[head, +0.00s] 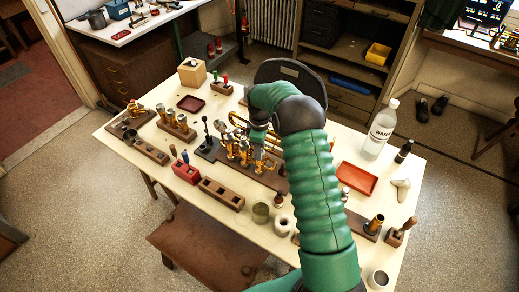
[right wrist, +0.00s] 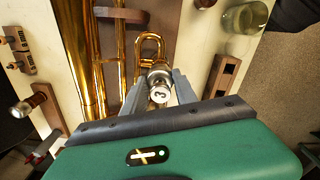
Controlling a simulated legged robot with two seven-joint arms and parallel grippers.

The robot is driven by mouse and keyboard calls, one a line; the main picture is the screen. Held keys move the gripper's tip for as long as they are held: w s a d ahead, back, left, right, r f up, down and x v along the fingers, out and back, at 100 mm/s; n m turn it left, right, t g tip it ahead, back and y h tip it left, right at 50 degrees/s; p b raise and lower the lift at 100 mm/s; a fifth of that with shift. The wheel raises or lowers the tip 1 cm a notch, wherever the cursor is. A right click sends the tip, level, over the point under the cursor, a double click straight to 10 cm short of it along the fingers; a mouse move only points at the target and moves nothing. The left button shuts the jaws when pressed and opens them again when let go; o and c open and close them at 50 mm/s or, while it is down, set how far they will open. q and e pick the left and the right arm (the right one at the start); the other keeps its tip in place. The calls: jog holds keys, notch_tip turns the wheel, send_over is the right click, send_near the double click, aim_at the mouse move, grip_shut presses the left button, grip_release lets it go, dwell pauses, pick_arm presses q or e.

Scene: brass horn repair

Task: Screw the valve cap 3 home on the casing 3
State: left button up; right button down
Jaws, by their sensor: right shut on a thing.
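In the right wrist view the valve cap 3 (right wrist: 160,93), pale with a dark "3" on its top, is between the fingers of my right gripper (right wrist: 161,84), which is shut on it. The cap is over the brass horn (right wrist: 149,46). The casing 3 is mostly hidden under the cap and fingers, so I cannot tell how the cap's rim sits on it. In the head view my right gripper (head: 258,133) is above the horn (head: 240,147) on its dark wooden base, and the cap is too small to make out. My left gripper is not in view.
Wooden blocks (head: 222,193) and a red box (head: 186,173) stand left of the horn. A glass jar (head: 261,212) and a pale roll (head: 281,225) are at the front edge. A red tray (head: 357,178) and a water bottle (head: 380,130) are on the right.

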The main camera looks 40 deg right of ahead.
jog(key=shift+r+m+p, duration=0.15)
jog(key=shift+m+p, duration=0.3)
jog(key=shift+m, duration=0.45)
jog(key=m, duration=0.2)
jog(key=shift+m+p, duration=0.3)
jog(key=shift+p, duration=0.05)
jog(key=c, duration=1.4)
grip_release()
jog(key=shift+d+m, duration=0.1)
jog(key=shift+m, duration=0.2)
jog(key=o, duration=0.5)
jog(key=shift+f, duration=0.2)
jog(key=shift+r, duration=0.15)
notch_tip(320, 180, up, 16)
jog(key=s+a+f+t, duration=0.1)
jog(key=s+a+f, duration=0.1)
jog(key=a, duration=0.6)
jog(key=s+a+f, duration=0.1)
jog(key=s+a, duration=0.2)
jog(key=a, duration=0.4)
jog(key=s+a+f+m+t, duration=0.1)
jog(key=s+a+f, duration=0.4)
jog(key=s+a, duration=0.5)
jog(key=s+m, duration=0.1)
jog(key=s, duration=0.2)
jog(key=shift+s+a+f+t+b, duration=0.2)
jog(key=shift+t+b, duration=0.1)
jog(key=shift+b, duration=0.1)
